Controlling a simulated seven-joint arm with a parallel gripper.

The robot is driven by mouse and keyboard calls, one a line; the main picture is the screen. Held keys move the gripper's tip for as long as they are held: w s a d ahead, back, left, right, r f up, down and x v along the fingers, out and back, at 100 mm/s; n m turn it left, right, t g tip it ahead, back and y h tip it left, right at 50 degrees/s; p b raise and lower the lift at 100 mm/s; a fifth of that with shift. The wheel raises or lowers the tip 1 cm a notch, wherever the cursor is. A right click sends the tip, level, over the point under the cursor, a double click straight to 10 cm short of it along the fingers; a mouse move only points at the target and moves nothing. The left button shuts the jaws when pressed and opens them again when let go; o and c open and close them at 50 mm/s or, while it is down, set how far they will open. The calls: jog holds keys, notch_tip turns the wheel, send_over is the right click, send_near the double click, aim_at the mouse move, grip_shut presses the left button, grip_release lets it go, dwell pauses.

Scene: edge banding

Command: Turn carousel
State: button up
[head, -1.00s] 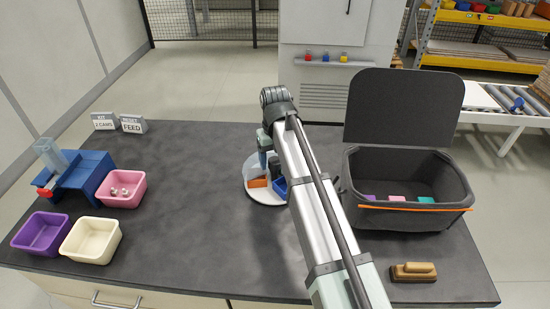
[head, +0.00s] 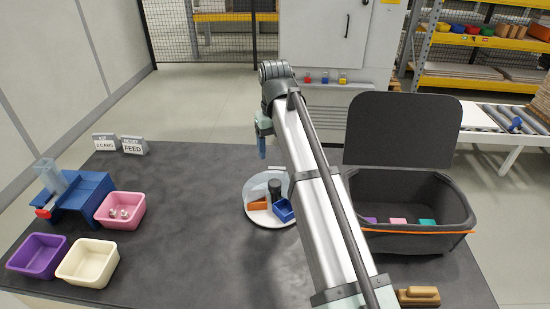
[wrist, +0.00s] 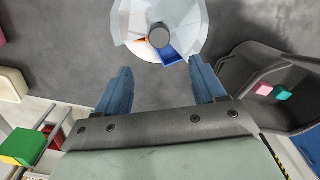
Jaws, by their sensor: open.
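The carousel is a round white turntable (head: 254,219) with clear upright panels, a dark centre knob (head: 274,188), an orange bin (head: 258,204) and a blue bin (head: 284,210). It stands mid-table, and its near side shows at the top of the wrist view (wrist: 190,22), where the knob (wrist: 159,36) lies beyond and between my fingertips. My gripper (head: 262,148) is raised behind the carousel in the head view, clear of it. Its blue fingers stand apart in the wrist view (wrist: 160,80), with nothing between them.
An open dark case (head: 405,210) with coloured pieces inside stands right of the carousel. A wooden-handled brush (head: 418,296) lies at the front right. Purple (head: 38,256), cream (head: 88,263) and pink (head: 120,210) bins and a blue dispenser (head: 80,200) stand left. The table between is clear.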

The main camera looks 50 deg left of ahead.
jog(key=shift+r, duration=0.6)
jog(key=shift+c, duration=0.4)
